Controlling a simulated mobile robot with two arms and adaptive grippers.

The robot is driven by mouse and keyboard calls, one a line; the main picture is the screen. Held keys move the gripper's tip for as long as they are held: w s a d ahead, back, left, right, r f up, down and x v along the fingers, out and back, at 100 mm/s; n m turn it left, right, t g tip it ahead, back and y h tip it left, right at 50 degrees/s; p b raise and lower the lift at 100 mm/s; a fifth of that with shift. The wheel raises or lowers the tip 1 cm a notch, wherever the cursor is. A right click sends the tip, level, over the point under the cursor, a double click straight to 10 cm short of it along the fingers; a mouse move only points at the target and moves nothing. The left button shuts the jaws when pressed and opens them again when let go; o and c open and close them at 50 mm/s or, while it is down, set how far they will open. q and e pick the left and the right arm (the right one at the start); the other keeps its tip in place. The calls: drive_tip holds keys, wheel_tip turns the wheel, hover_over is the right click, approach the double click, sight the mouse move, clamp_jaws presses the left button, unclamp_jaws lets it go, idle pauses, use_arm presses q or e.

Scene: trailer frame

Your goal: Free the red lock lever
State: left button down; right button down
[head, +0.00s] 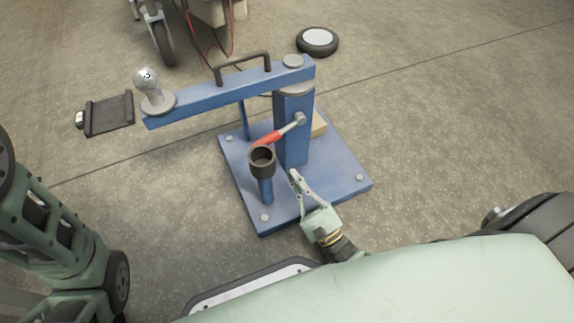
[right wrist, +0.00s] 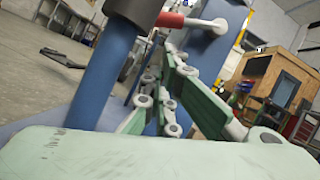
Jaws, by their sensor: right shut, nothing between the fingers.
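The red lock lever (head: 268,139) has a red grip and a grey rod that runs to a round pivot on the blue upright (head: 292,146). Its red end meets or passes behind the dark cup (head: 262,160) on a short blue post; I cannot tell whether they touch. In the right wrist view the red grip (right wrist: 171,19) shows beside the dark cup (right wrist: 137,8). My right gripper (head: 294,178) is shut and empty, below the lever, right of the cup and in front of the upright. My left arm shows at the left, but its gripper is out of view.
A blue beam (head: 215,95) with a ball hitch (head: 148,84) and a dark handle (head: 242,62) reaches left from the upright. The bolted blue base plate (head: 335,185) lies below. A black-rimmed wheel (head: 317,40) and a dark flat pad (head: 108,114) lie on the floor.

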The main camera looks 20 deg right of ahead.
sight(277, 134)
drive_tip(key=b+x, duration=0.2)
drive_tip(key=x, duration=0.6)
drive_tip(key=shift+r, duration=0.15)
drive_tip(key=shift+a+r, duration=0.4)
drive_tip(key=shift+a, duration=0.2)
